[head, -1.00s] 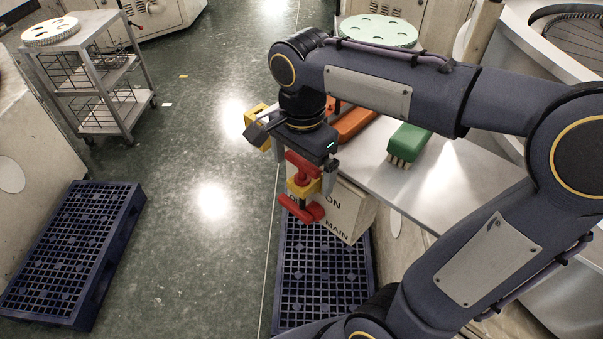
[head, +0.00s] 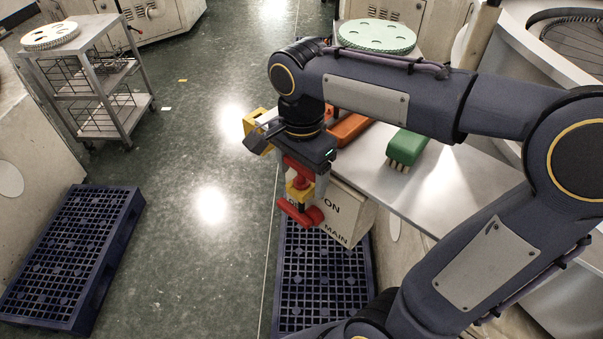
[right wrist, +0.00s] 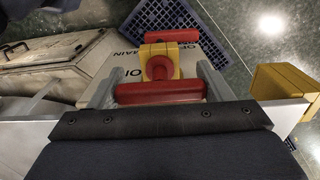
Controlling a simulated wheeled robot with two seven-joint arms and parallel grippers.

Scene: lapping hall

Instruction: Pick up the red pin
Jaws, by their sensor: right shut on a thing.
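The red pin (head: 297,167) has a red bar at its top, in front of a pale box with black lettering (head: 345,213). A yellow block (head: 299,190) sits around its middle, and another red bar shows below. My right gripper (head: 303,180) points down and is shut on the red pin's upper part. In the right wrist view, the near red bar (right wrist: 160,92) lies between the two fingers, with the yellow block (right wrist: 160,53) and the far red bar (right wrist: 171,36) beyond. My left gripper is not in view.
A steel bench (head: 440,195) holds a green brush (head: 408,145) and an orange object (head: 350,127). A yellow block with grey parts (head: 252,125) is beside my right gripper. Blue pallets (head: 75,255) lie on the floor. A trolley (head: 100,85) stands at far left; open floor lies between.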

